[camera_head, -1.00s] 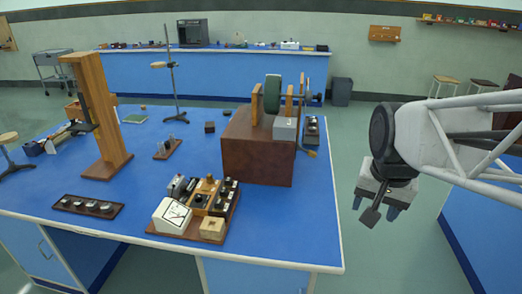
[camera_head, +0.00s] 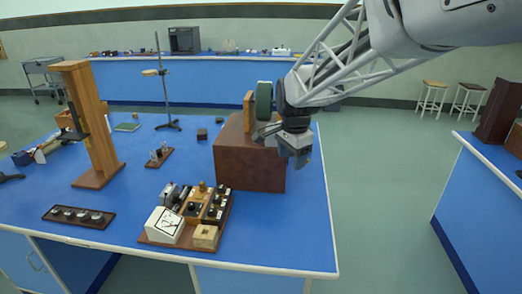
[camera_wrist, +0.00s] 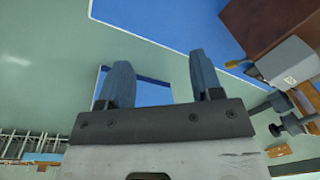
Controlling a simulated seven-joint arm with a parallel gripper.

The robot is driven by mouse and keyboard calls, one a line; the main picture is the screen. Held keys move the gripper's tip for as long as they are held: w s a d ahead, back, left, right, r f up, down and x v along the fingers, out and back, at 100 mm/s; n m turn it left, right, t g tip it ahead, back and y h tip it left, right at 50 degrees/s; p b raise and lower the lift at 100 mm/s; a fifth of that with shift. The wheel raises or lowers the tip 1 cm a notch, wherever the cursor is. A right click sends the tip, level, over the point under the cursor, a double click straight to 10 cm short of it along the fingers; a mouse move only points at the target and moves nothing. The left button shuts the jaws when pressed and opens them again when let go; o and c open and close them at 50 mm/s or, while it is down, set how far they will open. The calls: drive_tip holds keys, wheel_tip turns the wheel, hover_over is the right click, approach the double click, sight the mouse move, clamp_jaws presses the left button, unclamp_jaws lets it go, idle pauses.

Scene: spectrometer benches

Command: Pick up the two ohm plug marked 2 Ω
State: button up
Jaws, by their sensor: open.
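No marking 2 Ω can be read, so I cannot tell which piece is the two ohm plug. A wooden board (camera_head: 222,224) at the near edge of the blue bench carries small blocks with dark knobs (camera_head: 212,214). A dark strip with several round knobs (camera_head: 79,216) lies to its left. My gripper (camera_head: 301,162) is in the air by the right side of the large brown box, right of and above the board. In the wrist view my gripper (camera_wrist: 161,75) is open, with nothing between its two blue-grey fingers.
A tall wooden stand (camera_head: 91,130) and a metal rod stand (camera_head: 160,90) rise at the left. In the wrist view, dark fittings (camera_wrist: 290,122) show at right. Floor lies between benches.

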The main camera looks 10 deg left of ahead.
drive_tip(key=w+a+f+m, duration=0.2)
drive_tip(key=w+a+f, duration=0.25)
drive_tip(key=a, duration=0.25)
drive_tip(key=w+a+f+m, duration=0.2)
drive_tip(key=w+a+f, duration=0.1)
drive_tip(key=w+a, duration=0.35)
drive_tip(key=m+g, duration=0.1)
drive_tip(key=m, duration=0.3)
hover_over(219, 186)
wheel_tip(219, 186, down, 10)
drive_tip(key=shift+f, duration=0.1)
drive_tip(key=shift+f, duration=0.1)
drive_tip(key=shift+f, duration=1.2)
drive_tip(key=shift+f, duration=0.15)
drive_tip(key=shift+a+f, duration=0.15)
drive_tip(key=shift+f, duration=2.3)
drive_tip(key=shift+c, duration=0.4)
drive_tip(key=c, duration=0.9)
